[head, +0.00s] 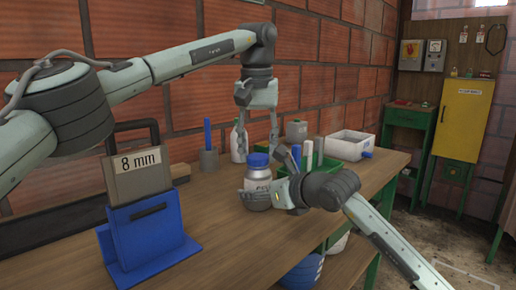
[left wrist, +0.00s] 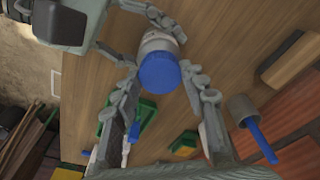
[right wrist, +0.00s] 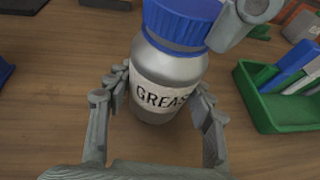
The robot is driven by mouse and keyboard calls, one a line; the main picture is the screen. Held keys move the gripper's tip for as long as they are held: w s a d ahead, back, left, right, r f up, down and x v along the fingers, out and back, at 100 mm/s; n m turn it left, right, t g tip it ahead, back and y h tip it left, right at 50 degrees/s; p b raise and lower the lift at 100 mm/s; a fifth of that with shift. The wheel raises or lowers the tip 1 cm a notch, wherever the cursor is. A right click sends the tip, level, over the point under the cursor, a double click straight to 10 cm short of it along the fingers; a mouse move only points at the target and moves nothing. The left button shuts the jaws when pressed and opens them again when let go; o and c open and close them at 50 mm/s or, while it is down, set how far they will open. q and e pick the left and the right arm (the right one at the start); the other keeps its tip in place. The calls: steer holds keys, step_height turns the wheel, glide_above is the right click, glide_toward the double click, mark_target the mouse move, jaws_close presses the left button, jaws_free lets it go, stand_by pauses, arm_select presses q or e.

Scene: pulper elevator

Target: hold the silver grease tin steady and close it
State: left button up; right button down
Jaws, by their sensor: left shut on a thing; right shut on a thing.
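The silver grease tin (head: 257,188) stands upright on the workbench, its GREASE label facing the right wrist camera (right wrist: 162,98). Its blue lid (head: 258,159) sits on top of it; the lid also shows in the left wrist view (left wrist: 159,71). My right gripper (right wrist: 158,88) is shut on the tin's body, a finger on each side. My left gripper (head: 262,152) comes down from above and is shut on the lid, with fingers on either side of it. The lid's seating and thread are hidden.
A green bin (head: 310,167) with upright coloured items stands close behind the right gripper. A blue holder with an 8 mm plate (head: 143,180) stands at left. A brush in a grey cup (head: 208,157) and a white tray (head: 346,146) stand further back. The front bench is clear.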

arm_select(q)
steer(key=m, duration=0.5)
steer(key=shift+h, duration=0.3)
steer(key=o, duration=0.7)
steer(key=shift+o, duration=0.3)
steer(key=shift+a, duration=0.1)
steer(key=o, duration=0.5)
steer(key=shift+o, duration=0.2)
